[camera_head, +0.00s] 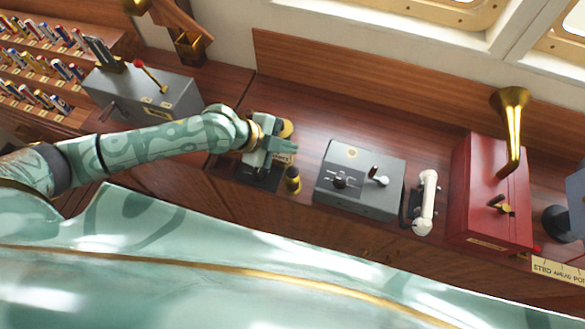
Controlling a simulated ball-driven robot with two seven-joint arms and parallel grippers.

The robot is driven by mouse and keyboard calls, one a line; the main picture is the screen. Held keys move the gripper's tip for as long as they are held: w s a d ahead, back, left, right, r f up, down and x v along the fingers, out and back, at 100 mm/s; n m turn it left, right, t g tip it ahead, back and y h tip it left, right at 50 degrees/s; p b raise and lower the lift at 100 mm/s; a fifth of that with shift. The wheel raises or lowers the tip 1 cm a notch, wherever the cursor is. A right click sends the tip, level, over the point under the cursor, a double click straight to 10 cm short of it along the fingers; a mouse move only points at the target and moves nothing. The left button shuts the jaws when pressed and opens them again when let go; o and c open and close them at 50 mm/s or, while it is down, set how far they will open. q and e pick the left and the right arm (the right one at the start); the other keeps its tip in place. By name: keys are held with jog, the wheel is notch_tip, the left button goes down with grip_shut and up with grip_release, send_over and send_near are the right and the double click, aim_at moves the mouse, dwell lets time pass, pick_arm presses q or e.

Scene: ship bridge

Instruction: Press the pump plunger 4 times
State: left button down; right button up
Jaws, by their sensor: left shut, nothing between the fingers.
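A device with a dark base (257,180) stands on the wooden counter left of the middle, and I take it to be the pump. A brass round part (286,128) shows behind my gripper, and a small brass and black knob-like part (292,180) stands in front of it. My left gripper (284,147) is shut and empty, over the device. It hides much of the device, so I cannot tell the plunger's height or whether the fingers touch it. My right gripper is not in view.
On the counter (318,120) to the right stand a grey control box (360,180) with levers, a white handset (426,203) and a red box (490,190) with a brass horn (511,130). A grey lever box (140,95) and racks of rolled items (35,65) are left.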

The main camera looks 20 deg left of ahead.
pick_arm(q)
jog(key=shift+f, duration=0.1)
jog(key=b, duration=0.7)
send_over(288, 172)
notch_tip(288, 172, down, 7)
jog(key=shift+f, duration=0.1)
jog(key=shift+w+f+b, duration=0.1)
jog(key=shift+f+b, duration=0.45)
jog(key=shift+f, duration=0.2)
dwell(0.9)
jog(key=shift+f, duration=0.4)
